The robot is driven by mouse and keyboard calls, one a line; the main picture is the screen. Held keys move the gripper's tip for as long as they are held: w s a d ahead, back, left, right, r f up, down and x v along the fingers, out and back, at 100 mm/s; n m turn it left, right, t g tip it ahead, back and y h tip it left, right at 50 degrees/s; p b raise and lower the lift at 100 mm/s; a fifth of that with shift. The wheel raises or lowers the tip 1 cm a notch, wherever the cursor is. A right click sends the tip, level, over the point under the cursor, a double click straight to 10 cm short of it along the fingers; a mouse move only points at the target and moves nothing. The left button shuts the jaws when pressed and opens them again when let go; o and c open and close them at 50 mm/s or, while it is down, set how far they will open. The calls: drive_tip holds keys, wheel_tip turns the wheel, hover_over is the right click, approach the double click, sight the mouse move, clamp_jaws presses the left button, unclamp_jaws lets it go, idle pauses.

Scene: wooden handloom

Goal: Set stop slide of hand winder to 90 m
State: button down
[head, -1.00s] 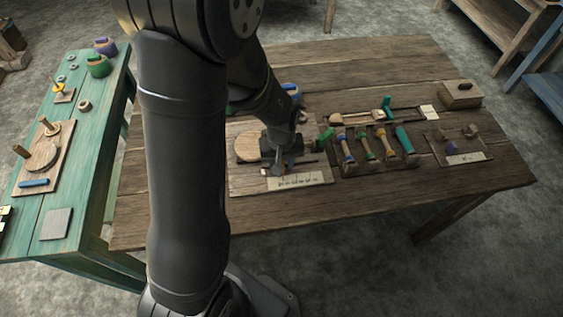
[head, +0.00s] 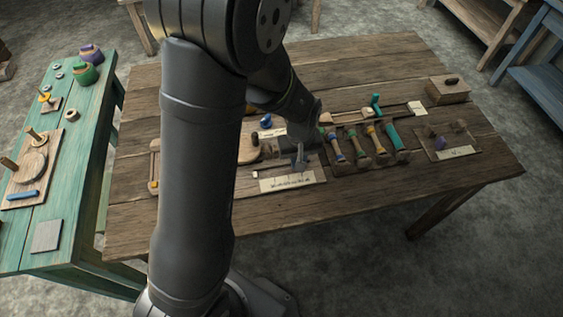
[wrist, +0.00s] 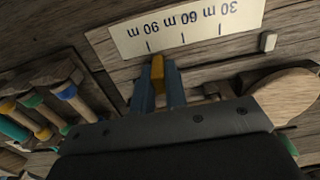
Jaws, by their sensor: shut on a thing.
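The hand winder's scale plate (head: 287,182) lies along the front of its board in the head view. In the wrist view the plate (wrist: 190,27) appears upside down, with marks for 90, 60 and 30 m. My gripper (wrist: 159,85) is shut on the yellow stop slide (wrist: 157,72). The slide's tip is close to the 90 m mark, seemingly a little toward the 60 m side; exact alignment is hard to tell. In the head view my gripper (head: 300,164) is over the right part of the plate, and the slide cannot be made out.
The winder's round wooden disc (wrist: 287,93) is beside the gripper. A rack of coloured-banded handles (head: 368,150) stands close to the right. A lidded wooden box (head: 448,90) is at the back right. A green table (head: 85,170) stands left.

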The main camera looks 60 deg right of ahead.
drive_tip(key=shift+s+d, duration=0.45)
drive_tip(key=shift+r, duration=0.1)
drive_tip(key=c, duration=1.4)
unclamp_jaws()
drive_tip(key=shift+c, duration=0.2)
wheel_tip(320, 180, up, 17)
drive_tip(key=shift+r, duration=0.15)
wheel_tip(320, 180, down, 18)
drive_tip(key=shift+r, duration=0.25)
